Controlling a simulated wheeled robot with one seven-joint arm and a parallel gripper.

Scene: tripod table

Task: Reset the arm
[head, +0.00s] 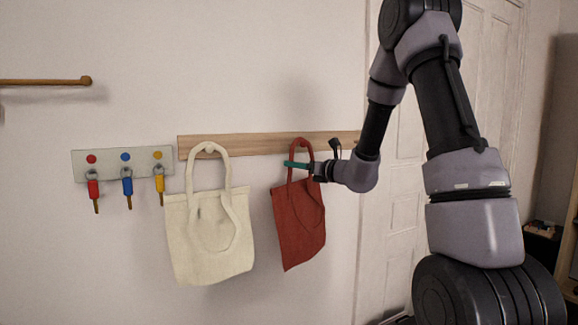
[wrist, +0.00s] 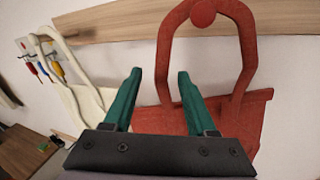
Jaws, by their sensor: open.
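My gripper (head: 298,165) is at the red bag's handle in the head view. In the wrist view its two teal fingers (wrist: 158,100) are apart, with part of the red handle behind and between them. The red bag (head: 298,225) hangs by its handle from a round red peg (wrist: 203,13) on the wooden rail, slightly tilted. The bag also fills the right of the wrist view (wrist: 250,120). Whether the fingers touch the handle cannot be told. My arm reaches in from the right.
A cream bag (head: 210,260) hangs on the wooden rail (head: 240,142), left of the red bag. Further left, a pale key board (head: 105,165) holds red, blue and yellow keys. A wooden rod (head: 45,82) is at upper left. A white door (head: 402,220) stands behind my arm.

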